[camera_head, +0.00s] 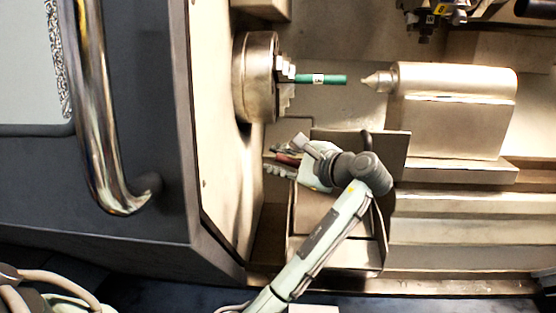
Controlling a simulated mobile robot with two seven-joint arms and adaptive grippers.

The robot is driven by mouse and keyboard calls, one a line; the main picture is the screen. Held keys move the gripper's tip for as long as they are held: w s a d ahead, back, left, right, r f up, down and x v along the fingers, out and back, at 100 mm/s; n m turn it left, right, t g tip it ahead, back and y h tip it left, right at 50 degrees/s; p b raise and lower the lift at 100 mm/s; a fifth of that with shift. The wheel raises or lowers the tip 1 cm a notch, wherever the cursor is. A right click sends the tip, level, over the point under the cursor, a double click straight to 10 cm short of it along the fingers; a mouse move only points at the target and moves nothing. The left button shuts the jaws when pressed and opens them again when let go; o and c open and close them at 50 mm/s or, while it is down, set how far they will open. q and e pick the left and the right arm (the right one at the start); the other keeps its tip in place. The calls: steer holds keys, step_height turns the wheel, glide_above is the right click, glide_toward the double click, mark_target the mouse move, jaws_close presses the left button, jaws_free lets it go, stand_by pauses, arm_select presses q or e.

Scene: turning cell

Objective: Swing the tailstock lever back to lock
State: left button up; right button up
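The tailstock (452,125) is a pale metal block with a round barrel on top, at the right of the lathe bed. Its pointed centre (378,81) faces left, apart from the end of a green bar (330,79) held in the chuck (258,78). I cannot make out the tailstock lever for certain.
The open machine door (130,200) with its shiny handle (95,110) fills the left side. A tool turret (432,18) hangs at the upper right. A dark plate (390,150) stands behind my wrist. Bare bed rails (470,230) run below the tailstock.

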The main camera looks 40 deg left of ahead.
arm_select(q)
jaws_close()
steer(key=r+m+y, duration=0.1)
steer(key=d+r+m+y, duration=0.1)
steer(key=r, duration=0.1)
steer(key=w+r+m+y, duration=0.1)
steer(key=y, duration=0.1)
steer(key=shift+d+r+m+t, duration=0.2)
steer(key=shift+d+m+t, duration=0.1)
steer(key=shift+d+m, duration=0.1)
steer(key=shift+o, duration=1.9)
jaws_free()
